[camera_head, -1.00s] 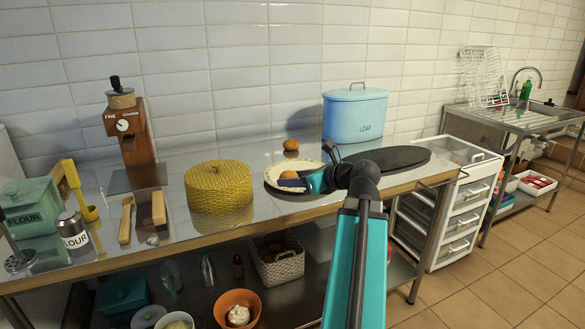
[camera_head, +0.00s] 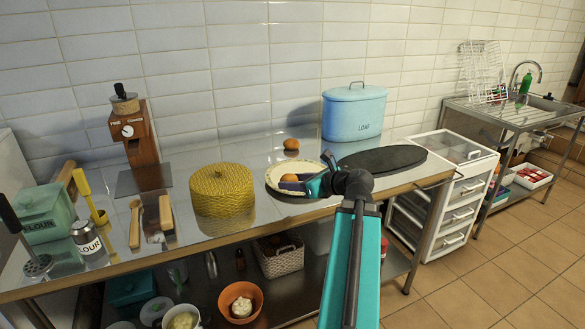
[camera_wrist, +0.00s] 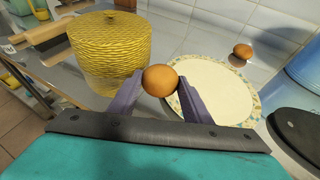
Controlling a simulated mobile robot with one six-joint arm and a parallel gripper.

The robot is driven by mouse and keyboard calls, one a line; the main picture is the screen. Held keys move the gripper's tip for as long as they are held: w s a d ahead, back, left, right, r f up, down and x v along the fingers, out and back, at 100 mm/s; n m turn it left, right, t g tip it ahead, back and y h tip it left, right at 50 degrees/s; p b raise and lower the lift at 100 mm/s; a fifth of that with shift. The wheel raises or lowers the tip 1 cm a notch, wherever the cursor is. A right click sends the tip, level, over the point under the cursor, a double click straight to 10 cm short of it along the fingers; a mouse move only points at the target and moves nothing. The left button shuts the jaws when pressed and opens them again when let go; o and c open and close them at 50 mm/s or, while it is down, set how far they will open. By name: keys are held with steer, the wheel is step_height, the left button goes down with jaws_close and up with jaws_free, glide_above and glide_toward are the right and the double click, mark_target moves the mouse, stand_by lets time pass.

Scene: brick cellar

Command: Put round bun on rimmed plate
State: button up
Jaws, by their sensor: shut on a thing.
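A brown round bun (camera_wrist: 160,80) is between the two purple fingers of my gripper (camera_wrist: 158,87), which is shut on it. In the head view my gripper (camera_head: 292,184) and the held bun (camera_head: 289,178) are at the front part of the rimmed plate. The plate (camera_wrist: 218,82) is cream with a patterned rim; in the wrist view the bun overlaps its left edge. I cannot tell whether the bun touches the plate. The plate also shows in the head view (camera_head: 281,168), partly hidden by my gripper. A second brown bun (camera_head: 291,144) lies on the counter behind the plate.
A yellow woven lidded basket (camera_head: 221,190) stands left of the plate. A dark oval board (camera_head: 385,159) lies to the right, with a blue loaf bin (camera_head: 354,114) behind. A grinder (camera_head: 139,140), brushes and flour tins are at the left. Some counter is clear behind the plate.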

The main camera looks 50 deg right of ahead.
steer(key=p, duration=0.4)
steer(key=shift+w+d, duration=0.1)
steer(key=shift+w, duration=0.1)
steer(key=shift+w+d+f+p, duration=0.25)
steer(key=shift+w+d, duration=1.3)
steer(key=shift+d, duration=0.05)
steer(key=shift+w+d+f+p, duration=0.2)
steer(key=shift+w+d+f, duration=0.05)
steer(key=shift+w+d, duration=1.35)
steer(key=shift+w+d+f+p, duration=0.25)
steer(key=shift+w+d, duration=1.3)
steer(key=shift+f, duration=0.1)
steer(key=shift+f, duration=1.65)
steer(key=shift+f, duration=0.1)
steer(key=o, duration=1)
steer(key=shift+o, duration=0.2)
